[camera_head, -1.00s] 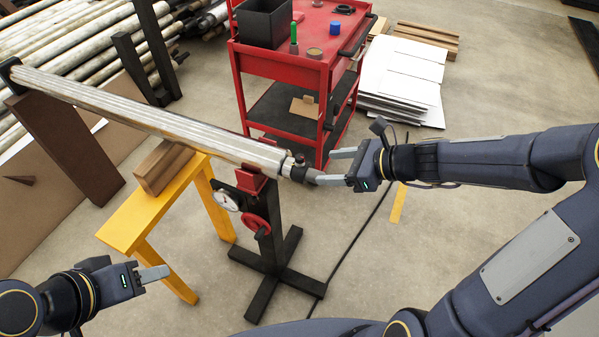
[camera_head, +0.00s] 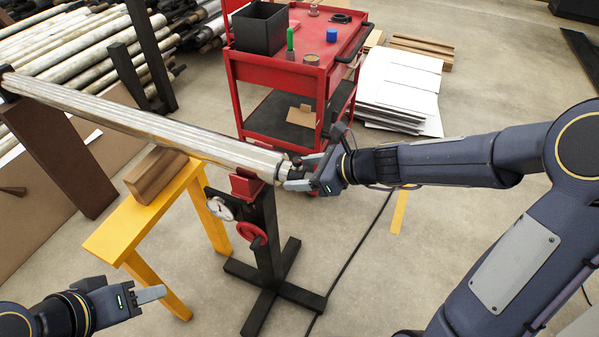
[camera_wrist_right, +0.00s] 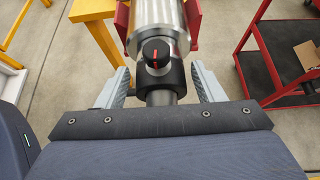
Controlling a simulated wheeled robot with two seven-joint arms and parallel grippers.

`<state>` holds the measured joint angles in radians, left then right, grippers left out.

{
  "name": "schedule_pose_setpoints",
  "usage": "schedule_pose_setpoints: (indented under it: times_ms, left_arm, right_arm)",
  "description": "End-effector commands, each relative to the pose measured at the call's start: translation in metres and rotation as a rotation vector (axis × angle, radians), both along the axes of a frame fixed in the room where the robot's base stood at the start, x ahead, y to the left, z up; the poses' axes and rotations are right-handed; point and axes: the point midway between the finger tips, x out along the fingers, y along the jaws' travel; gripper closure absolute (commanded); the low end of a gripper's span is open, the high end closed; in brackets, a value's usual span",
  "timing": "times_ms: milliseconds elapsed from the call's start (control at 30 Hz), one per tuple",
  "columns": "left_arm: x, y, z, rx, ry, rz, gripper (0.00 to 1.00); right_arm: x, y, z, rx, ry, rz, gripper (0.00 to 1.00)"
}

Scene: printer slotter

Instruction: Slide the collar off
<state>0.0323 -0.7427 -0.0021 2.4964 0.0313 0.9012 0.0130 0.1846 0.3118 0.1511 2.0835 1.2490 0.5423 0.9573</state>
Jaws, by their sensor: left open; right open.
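The collar (camera_wrist_right: 160,77) is a dark ring with a round black knob bearing a red mark, on the near end of a long metal shaft (camera_head: 190,139). A thinner grey stub shows below it in the right wrist view. My right gripper (camera_wrist_right: 158,86) is open, with one finger on each side of the collar and visible gaps between. In the head view the right gripper (camera_head: 297,173) covers most of the collar at the shaft's end. My left gripper (camera_head: 150,294) is open and empty at the lower left, away from the shaft.
A black stand with a red cradle (camera_head: 247,184) and red handwheel (camera_head: 251,234) supports the shaft near its end. A yellow bench (camera_head: 135,226) with a wooden block (camera_head: 154,174) stands left. A red cart (camera_head: 300,74) stands behind. The floor in front is clear.

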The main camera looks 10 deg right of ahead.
Motion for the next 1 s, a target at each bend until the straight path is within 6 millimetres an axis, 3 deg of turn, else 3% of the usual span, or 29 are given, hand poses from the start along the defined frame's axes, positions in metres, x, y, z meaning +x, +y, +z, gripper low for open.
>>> schedule_pose_setpoints:
  times_ms: [67, 333, 1000]
  left_arm:
    - [0.000, 0.000, 0.000, 0.000, 0.000, 0.000, 0.56]
    - [0.000, 0.000, 0.000, 0.000, 0.000, 0.000, 0.56]
    - [0.000, 0.000, 0.003, 0.000, 0.000, 0.000, 0.56]
  right_arm:
    - [0.000, 0.000, 0.000, 0.000, 0.000, 0.000, 0.41]
    - [0.000, 0.000, 0.000, 0.000, 0.000, 0.000, 0.75]
    - [-0.011, -0.018, 0.000, -0.001, 0.000, -0.002, 0.75]
